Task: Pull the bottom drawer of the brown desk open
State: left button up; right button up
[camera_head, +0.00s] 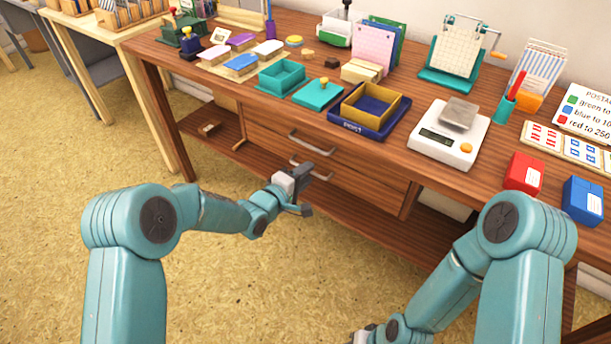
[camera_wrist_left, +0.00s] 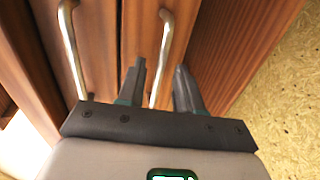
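The brown desk (camera_head: 498,150) has two stacked drawers, both apparently shut. The top drawer's metal handle (camera_head: 310,145) is clear of my gripper and shows at left in the left wrist view (camera_wrist_left: 72,50). The bottom drawer's handle (camera_head: 296,160) is partly hidden by my left gripper (camera_head: 305,194). In the left wrist view the bottom handle (camera_wrist_left: 164,45) appears between the open fingers of my left gripper (camera_wrist_left: 161,75). I cannot tell whether a finger touches it. My right gripper (camera_head: 362,336) is low at the bottom edge, partly cut off, its fingers unclear.
The desktop holds a scale (camera_head: 449,132), inkpad trays (camera_head: 369,108), a red box (camera_head: 524,173) and a blue box (camera_head: 582,200). A low wooden shelf (camera_head: 350,218) runs under the drawers. The floor (camera_head: 50,170) at left is clear.

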pick_arm(q)
jog(key=shift+w+d+f, duration=0.1)
jog(key=shift+w+d, duration=0.15)
jog(key=shift+w, duration=0.2)
jog(key=shift+c, duration=0.3)
grip_shut()
dwell(0.9)
